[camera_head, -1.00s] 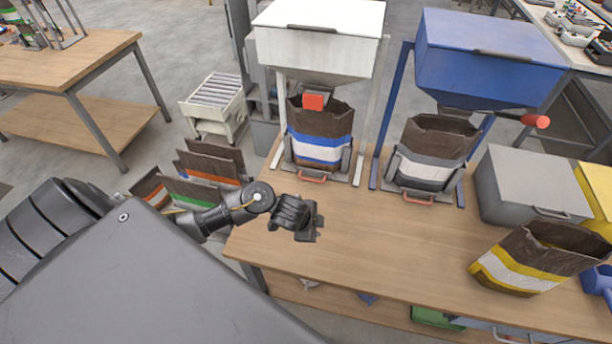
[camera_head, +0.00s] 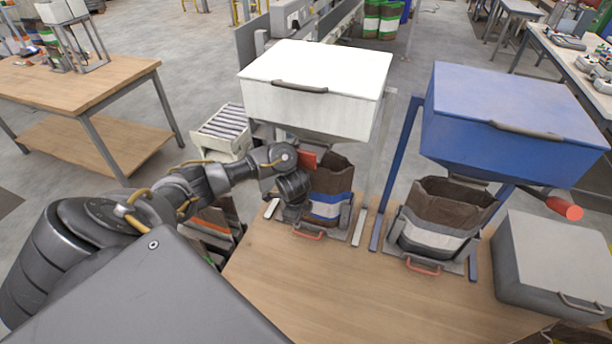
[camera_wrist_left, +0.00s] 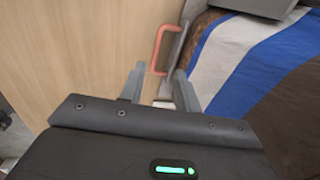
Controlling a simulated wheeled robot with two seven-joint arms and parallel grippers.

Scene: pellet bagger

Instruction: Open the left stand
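The left stand is the one with the white hopper (camera_head: 315,88) on top. A brown bag with a blue and white band (camera_head: 325,205) stands in it. A small red handle (camera_head: 308,235) sits at the stand's front foot. My left gripper (camera_head: 291,220) is low in front of the bag, its fingertips partly hidden in the head view. In the left wrist view its two fingers (camera_wrist_left: 158,75) are spread apart, with the red handle (camera_wrist_left: 160,42) just beyond and between the tips. I cannot tell whether they touch it. My right gripper is not in view.
The blue hopper stand (camera_head: 505,125) with another bag is to the right. A grey bin (camera_head: 550,265) stands on the workbench (camera_head: 350,300) at the right. The bench top in front of the stands is clear. A red lever end (camera_head: 308,160) is close to my left wrist.

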